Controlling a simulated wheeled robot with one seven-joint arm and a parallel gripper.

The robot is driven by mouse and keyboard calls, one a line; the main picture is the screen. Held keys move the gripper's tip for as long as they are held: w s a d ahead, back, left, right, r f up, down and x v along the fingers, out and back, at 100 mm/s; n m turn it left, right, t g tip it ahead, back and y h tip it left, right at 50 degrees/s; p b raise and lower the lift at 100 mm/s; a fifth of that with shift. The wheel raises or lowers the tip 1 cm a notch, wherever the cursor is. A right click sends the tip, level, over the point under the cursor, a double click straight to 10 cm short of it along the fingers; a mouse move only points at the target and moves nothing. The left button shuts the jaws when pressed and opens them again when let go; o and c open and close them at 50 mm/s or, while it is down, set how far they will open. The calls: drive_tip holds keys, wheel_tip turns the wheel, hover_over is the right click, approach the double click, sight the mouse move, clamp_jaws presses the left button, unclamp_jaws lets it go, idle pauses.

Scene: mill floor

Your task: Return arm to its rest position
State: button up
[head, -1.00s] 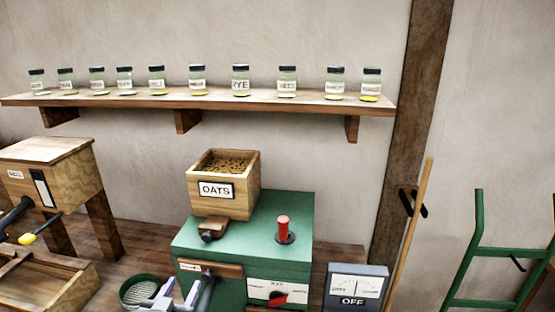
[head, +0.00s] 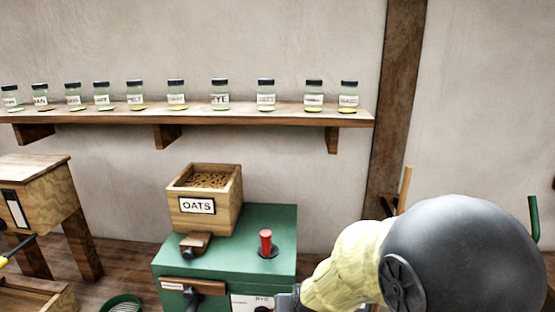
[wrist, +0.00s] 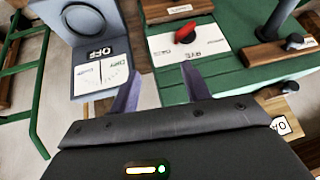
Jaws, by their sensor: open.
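My arm rises across the lower right of the head view, hiding the gauge box there. My gripper (wrist: 160,82) shows in the wrist view with its two fingers apart and nothing between them. Its fingertips point toward the front of the green mill (wrist: 222,80), near the panel with the red knob (wrist: 186,34). I cannot tell whether they touch it.
The grey gauge box (wrist: 88,50) reading OFF stands beside the mill. A wall shelf (head: 250,118) holds several labelled jars. A wooden bin (head: 50,190) stands at left, a green sieve (head: 122,303) at the bottom. A green frame (wrist: 30,85) stands on the floor.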

drive_tip(key=s+d+g+h, duration=0.1)
drive_tip(key=s+d+g, duration=0.3)
drive_tip(key=s+d, duration=0.7)
drive_tip(key=shift+d+f+h, duration=0.15)
drive_tip(key=shift+f+h, duration=0.15)
drive_tip(key=shift+f, duration=0.1)
